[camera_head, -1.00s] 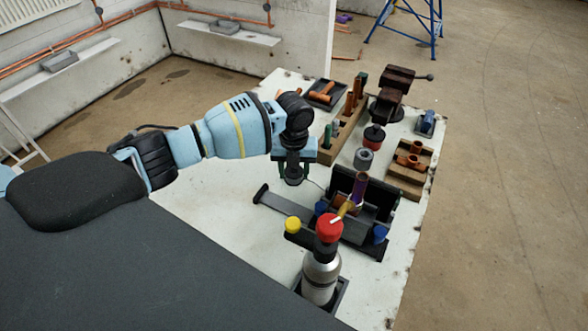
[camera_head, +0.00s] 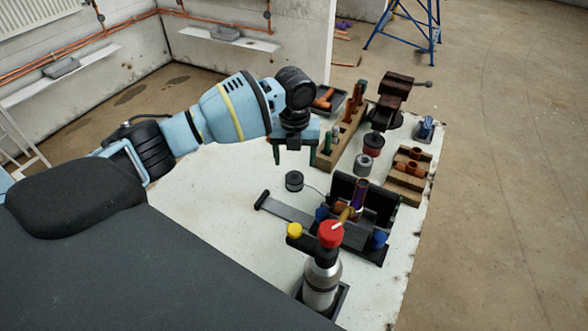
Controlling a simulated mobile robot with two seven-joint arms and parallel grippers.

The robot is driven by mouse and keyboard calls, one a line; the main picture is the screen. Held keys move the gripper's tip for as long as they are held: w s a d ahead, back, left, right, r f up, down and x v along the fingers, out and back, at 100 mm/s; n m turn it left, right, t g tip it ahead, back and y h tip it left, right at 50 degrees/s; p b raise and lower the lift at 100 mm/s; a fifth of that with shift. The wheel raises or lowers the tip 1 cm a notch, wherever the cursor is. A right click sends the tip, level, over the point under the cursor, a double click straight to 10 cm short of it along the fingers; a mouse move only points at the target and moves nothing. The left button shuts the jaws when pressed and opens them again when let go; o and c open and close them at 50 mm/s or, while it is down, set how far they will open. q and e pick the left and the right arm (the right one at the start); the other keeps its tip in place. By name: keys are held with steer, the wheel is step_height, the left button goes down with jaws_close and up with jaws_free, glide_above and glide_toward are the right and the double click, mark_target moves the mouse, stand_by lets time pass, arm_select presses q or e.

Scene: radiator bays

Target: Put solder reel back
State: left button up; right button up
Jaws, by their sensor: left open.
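A small dark reel (camera_head: 294,181) lies on the white table to the left of the black organiser; a thin line seems to run from it to the right. A grey reel (camera_head: 362,165) and a red-and-black reel (camera_head: 373,143) sit further right; I cannot tell for sure which one is the solder reel. My left gripper (camera_head: 294,156) is open and empty, fingers pointing down, a little above and behind the dark reel in the picture. My right gripper is not in view.
A torch bottle with a red knob (camera_head: 320,280) stands at the front. The black organiser (camera_head: 372,204) is behind it. A wooden rack (camera_head: 340,139), a vise (camera_head: 389,102) and a wooden block with copper fittings (camera_head: 408,172) stand beyond. The table's left part is clear.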

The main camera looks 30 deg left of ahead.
mark_target(295, 177)
arm_select(q)
steer(key=shift+r, duration=2.35)
